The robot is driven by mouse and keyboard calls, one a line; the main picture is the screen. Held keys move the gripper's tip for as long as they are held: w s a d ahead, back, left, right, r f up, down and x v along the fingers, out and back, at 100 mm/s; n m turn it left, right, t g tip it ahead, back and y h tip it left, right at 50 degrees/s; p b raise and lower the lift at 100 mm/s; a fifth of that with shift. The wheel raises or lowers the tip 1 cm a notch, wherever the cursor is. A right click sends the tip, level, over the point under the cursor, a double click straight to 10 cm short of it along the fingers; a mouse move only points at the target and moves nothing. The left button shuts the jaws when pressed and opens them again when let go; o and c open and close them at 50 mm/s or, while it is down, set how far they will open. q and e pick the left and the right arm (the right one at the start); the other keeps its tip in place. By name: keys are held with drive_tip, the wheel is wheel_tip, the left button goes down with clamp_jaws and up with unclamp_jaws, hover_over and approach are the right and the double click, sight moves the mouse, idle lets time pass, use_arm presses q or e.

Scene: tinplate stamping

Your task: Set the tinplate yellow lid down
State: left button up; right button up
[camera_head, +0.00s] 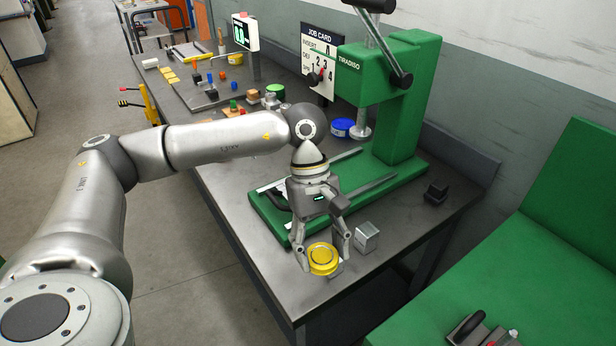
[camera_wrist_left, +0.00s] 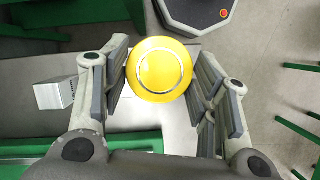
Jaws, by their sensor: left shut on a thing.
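The yellow lid (camera_head: 323,258) is a round disc with a pale ring on its top. My left gripper (camera_head: 322,255) is shut on it, one finger on either side, over the front part of the grey workbench. In the left wrist view the lid (camera_wrist_left: 160,68) sits between the two finger pads of the gripper (camera_wrist_left: 158,80). A small grey block shows just below and beside the lid in the head view; whether the lid touches it or the bench I cannot tell. My right gripper is not in view.
A silver block (camera_head: 366,237) stands just right of the gripper. The green press (camera_head: 385,110) and its base lie behind. A blue lid (camera_head: 342,127), a black block (camera_head: 436,193) and several small parts are farther back. The bench (camera_head: 400,255) is bare at front right.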

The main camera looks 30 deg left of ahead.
use_arm(q)
drive_tip(key=n, duration=0.1)
drive_tip(key=w+n+t, duration=0.1)
drive_tip(key=n, duration=0.1)
drive_tip(key=a+r+n+t, duration=0.1)
drive_tip(key=n, duration=0.1)
drive_tip(key=shift+w+a+r+h, duration=0.1)
drive_tip(key=shift+w+h, duration=0.1)
drive_tip(key=shift+h, duration=0.1)
drive_tip(key=w+a+r+n+t+y, duration=0.1)
drive_tip(key=w+a+r+n+y, duration=0.1)
drive_tip(key=n, duration=0.9)
drive_tip(key=w+a+r+n+y, duration=0.2)
drive_tip(key=r+n+y, duration=0.1)
drive_tip(key=n, duration=0.8)
drive_tip(key=w+a+r+n+t+y, duration=0.1)
drive_tip(key=w+a+r+n+y, duration=0.1)
drive_tip(key=n, duration=0.9)
wheel_tip(320, 180, up, 3)
drive_tip(key=shift+w+a+f+n+t+y, duration=0.2)
drive_tip(key=shift+w+n+t+y, duration=0.15)
drive_tip(key=shift+w+y, duration=0.35)
drive_tip(key=shift+s, duration=0.15)
